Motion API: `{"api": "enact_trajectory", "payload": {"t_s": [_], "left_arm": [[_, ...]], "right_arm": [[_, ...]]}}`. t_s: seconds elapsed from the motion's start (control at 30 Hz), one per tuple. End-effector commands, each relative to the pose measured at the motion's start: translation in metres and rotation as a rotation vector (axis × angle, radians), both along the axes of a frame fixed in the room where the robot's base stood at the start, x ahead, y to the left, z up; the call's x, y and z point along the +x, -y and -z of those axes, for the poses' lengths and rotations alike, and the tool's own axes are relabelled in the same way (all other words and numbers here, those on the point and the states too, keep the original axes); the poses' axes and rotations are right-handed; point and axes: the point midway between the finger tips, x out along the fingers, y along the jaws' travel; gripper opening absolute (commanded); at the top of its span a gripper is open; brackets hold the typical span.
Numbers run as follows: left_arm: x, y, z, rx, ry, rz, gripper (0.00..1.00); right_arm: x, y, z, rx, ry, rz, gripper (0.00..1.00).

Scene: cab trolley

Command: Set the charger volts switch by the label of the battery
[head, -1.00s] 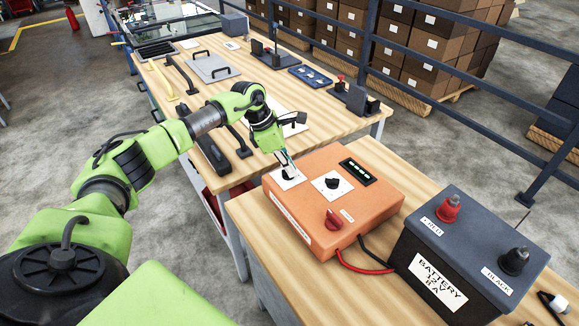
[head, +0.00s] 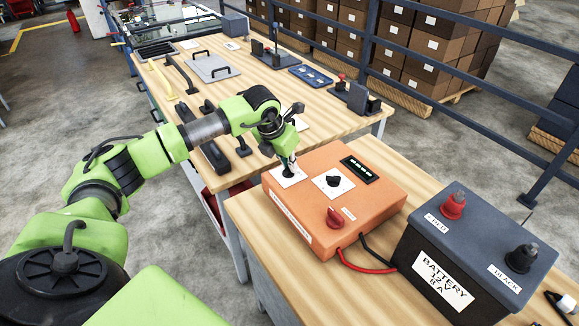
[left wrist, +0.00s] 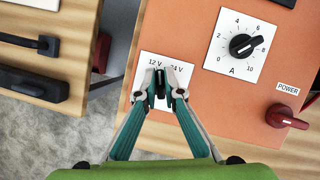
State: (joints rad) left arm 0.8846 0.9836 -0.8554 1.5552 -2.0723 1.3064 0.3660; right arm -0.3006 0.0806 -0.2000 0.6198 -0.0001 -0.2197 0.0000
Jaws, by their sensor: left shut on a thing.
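The orange charger (head: 290,222) stands on the wooden bench, and it also fills the right of the left wrist view (left wrist: 205,110). Its volts switch (left wrist: 160,82) sits on a white plate marked 12 V and 24 V. My left gripper (head: 288,170) is shut on this switch, also in the left wrist view (left wrist: 161,92). The fingers cover much of the switch, so I cannot tell which way it points. The grey battery (head: 470,245) stands right of the charger. Its label (head: 441,279) reads BATTERY, 12 V, with a small amps figure below. My right gripper is not in view.
The charger also carries a black amps knob (left wrist: 243,46) and a red power knob (left wrist: 285,117). Red and black cables run from the charger towards the battery. A second bench (head: 225,100) behind holds trays, handles and tools. A blue railing runs along the right.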

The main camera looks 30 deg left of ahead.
Motion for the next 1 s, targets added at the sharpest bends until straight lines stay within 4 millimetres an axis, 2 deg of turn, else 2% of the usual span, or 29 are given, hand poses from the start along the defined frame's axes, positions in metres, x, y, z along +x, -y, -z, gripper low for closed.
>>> {"api": "enact_trajectory", "payload": {"t_s": [0.4, 0.93, 1.0], "left_arm": [[0.0007, -0.0008, -0.0006, -0.001, 0.002, -0.187, 0.00], [0.0007, -0.0015, -0.0015, -0.001, 0.002, -0.214, 0.00], [0.0006, -0.0015, -0.0015, -0.001, 0.002, -0.214, 0.21]], "right_arm": [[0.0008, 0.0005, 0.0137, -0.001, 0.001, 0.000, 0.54], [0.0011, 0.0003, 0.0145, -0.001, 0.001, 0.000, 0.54], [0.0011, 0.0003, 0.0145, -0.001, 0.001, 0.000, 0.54]]}}
